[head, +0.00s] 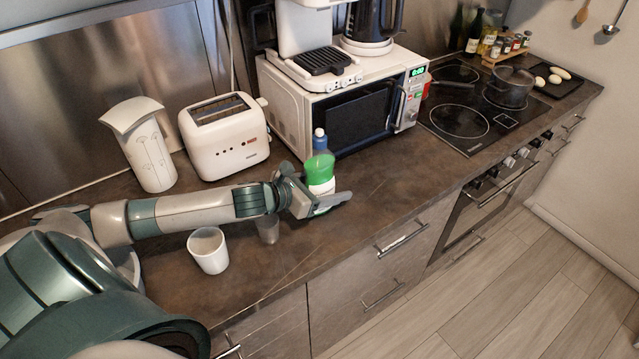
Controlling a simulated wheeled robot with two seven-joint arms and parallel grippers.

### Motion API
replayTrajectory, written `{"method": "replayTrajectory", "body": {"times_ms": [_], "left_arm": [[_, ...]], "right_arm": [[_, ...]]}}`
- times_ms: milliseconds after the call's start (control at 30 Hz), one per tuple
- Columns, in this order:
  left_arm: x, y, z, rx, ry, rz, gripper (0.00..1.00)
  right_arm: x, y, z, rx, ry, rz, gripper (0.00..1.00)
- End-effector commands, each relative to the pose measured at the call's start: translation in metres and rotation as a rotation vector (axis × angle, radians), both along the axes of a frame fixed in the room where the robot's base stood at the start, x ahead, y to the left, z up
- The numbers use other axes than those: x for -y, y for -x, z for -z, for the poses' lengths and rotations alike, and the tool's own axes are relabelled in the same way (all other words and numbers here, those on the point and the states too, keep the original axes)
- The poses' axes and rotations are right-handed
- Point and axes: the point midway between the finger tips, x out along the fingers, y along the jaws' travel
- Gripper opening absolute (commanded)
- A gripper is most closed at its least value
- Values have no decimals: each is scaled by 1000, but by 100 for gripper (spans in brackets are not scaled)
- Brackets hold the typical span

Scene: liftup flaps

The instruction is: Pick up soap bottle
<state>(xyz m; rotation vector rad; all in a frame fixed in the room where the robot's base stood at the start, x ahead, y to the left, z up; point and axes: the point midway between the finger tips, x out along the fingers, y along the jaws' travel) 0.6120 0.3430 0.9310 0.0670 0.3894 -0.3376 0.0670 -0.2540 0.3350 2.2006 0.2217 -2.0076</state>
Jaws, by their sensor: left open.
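The soap bottle (321,168) stands upright on the dark countertop in front of the microwave. It has a white cap, a blue upper part, a green middle and a white label low down. My left gripper (325,197) reaches it from the left at the bottle's lower part. It is open, with one finger in front of the bottle and the other at its back left side. The bottle's base is partly hidden by the front finger. Whether the fingers touch the bottle cannot be told. My right gripper does not show.
A white cup (208,251) stands in front of my left forearm, and a glass (268,230) is partly hidden by the wrist. A toaster (224,140), a white container (143,150) and a microwave (345,105) stand behind. The counter (400,180) to the right is clear up to the stove (460,118).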

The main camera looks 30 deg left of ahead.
Motion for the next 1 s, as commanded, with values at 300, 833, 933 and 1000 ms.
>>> {"method": "replayTrajectory", "body": {"times_ms": [300, 833, 933, 1000], "left_arm": [[0, 0, -2, 2, 0, 0, 2], [0, -1, -15, 6, -2, 3, 2], [-1, -1, -25, 7, -4, 1, 2], [-1, -2, -35, 8, -3, 2, 2]], "right_arm": [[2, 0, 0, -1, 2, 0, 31], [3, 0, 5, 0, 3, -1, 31], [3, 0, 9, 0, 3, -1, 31], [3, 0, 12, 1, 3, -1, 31]]}}
